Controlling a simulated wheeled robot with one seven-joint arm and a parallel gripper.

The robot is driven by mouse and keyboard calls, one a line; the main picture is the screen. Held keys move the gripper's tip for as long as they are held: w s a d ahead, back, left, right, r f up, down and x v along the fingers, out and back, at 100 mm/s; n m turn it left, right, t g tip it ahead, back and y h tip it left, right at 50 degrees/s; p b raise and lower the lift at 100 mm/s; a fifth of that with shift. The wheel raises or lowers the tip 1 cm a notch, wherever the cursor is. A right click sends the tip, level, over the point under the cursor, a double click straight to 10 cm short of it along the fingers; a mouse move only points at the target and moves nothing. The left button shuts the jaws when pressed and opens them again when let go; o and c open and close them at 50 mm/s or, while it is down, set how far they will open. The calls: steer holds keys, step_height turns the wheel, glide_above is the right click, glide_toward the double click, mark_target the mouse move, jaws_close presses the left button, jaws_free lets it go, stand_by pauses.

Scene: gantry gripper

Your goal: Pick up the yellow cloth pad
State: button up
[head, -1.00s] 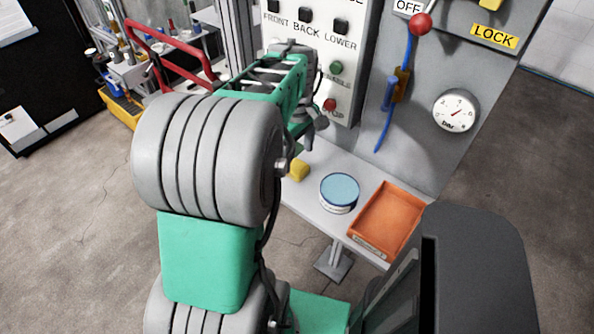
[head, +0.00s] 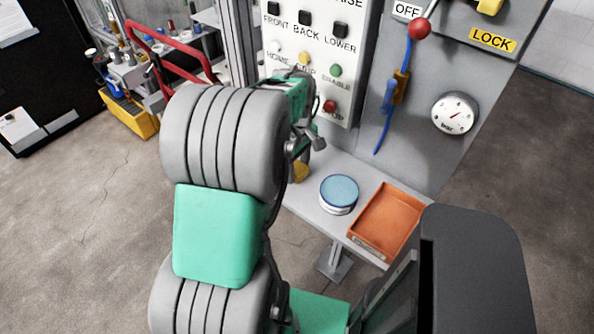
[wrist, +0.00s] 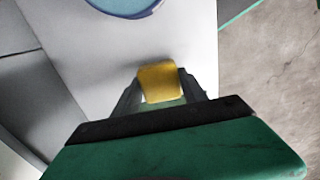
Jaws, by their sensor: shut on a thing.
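The yellow cloth pad (wrist: 160,82) sits between the two fingers of my gripper (wrist: 162,98) in the wrist view, and the fingers are shut on it. The grey shelf lies below the pad; I cannot tell whether the pad touches it. In the head view a small part of the pad (head: 301,171) shows at the shelf's left end, partly hidden behind my arm. My gripper's fingertips are hidden in the head view.
A round tin with a blue lid (head: 339,191) stands on the grey shelf (head: 318,222), right of the pad. An orange tray (head: 388,220) lies further right. Behind the shelf rises a panel with labelled buttons (head: 336,70), a red-knobbed lever (head: 419,29) and a gauge (head: 454,113).

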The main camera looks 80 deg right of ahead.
mark_target(297, 167)
steer(key=c, duration=0.9)
steer(key=shift+r, duration=0.35)
step_height(297, 167, up, 2)
steer(key=shift+r, duration=0.15)
steer(key=a+r, duration=0.3)
steer(key=a, duration=0.1)
steer(key=s+a+r+b, duration=0.1)
steer(key=a+r, duration=0.2)
steer(key=a, duration=0.2)
steer(key=a+r+b, duration=0.1)
steer(key=a+r, duration=0.3)
steer(key=a, duration=0.1)
steer(key=shift+s, duration=0.35)
